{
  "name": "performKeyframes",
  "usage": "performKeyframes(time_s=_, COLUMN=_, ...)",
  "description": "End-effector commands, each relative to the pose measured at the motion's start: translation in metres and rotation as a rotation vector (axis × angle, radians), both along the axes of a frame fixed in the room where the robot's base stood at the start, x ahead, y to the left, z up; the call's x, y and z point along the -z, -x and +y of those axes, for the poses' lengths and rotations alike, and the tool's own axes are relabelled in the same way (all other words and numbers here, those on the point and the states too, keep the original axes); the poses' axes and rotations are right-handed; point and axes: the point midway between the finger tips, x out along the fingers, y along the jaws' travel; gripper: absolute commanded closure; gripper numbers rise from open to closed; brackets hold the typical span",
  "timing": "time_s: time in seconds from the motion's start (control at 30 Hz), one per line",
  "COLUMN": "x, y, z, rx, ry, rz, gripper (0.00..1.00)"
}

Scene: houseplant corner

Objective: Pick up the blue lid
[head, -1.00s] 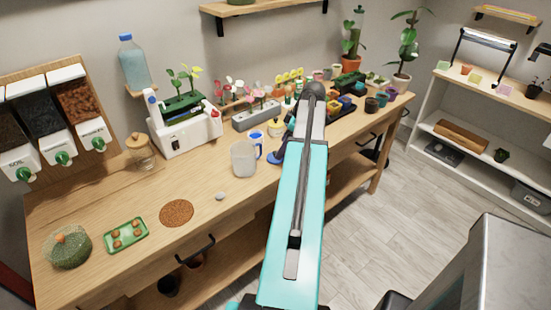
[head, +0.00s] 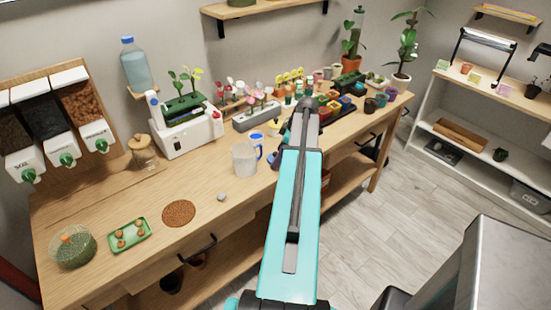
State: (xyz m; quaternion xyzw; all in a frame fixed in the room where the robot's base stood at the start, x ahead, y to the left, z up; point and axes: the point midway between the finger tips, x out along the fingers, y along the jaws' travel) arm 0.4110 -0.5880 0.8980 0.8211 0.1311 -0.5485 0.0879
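A small blue piece (head: 257,136), which may be the blue lid, shows on the workbench just behind the clear jug (head: 244,158). My teal arm reaches out over the bench, to the right of the jug. My gripper is hidden beyond the arm's far end, so its fingers and anything between them do not show.
The workbench (head: 85,205) holds a white machine (head: 187,135), a green tray (head: 130,235), a brown round mat (head: 179,214) and a grey stone (head: 221,197). Flowers and pots crowd the back and right. The front left has bare wood.

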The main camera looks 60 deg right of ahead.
Motion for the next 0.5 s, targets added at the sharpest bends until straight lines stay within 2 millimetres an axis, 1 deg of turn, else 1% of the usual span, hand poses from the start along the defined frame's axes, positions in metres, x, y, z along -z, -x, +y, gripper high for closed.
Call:
performKeyframes(time_s=0.4, x=0.0000, y=0.0007, z=-0.0003, rx=0.001, ry=0.000, rz=0.000, gripper=0.25)
performKeyframes(time_s=0.43, x=0.0000, y=0.0007, z=-0.0004, rx=0.001, ry=0.000, rz=0.000, gripper=0.26)
performKeyframes(time_s=0.5, x=-0.0001, y=0.0008, z=-0.0005, rx=0.001, ry=0.000, rz=0.000, gripper=0.38)
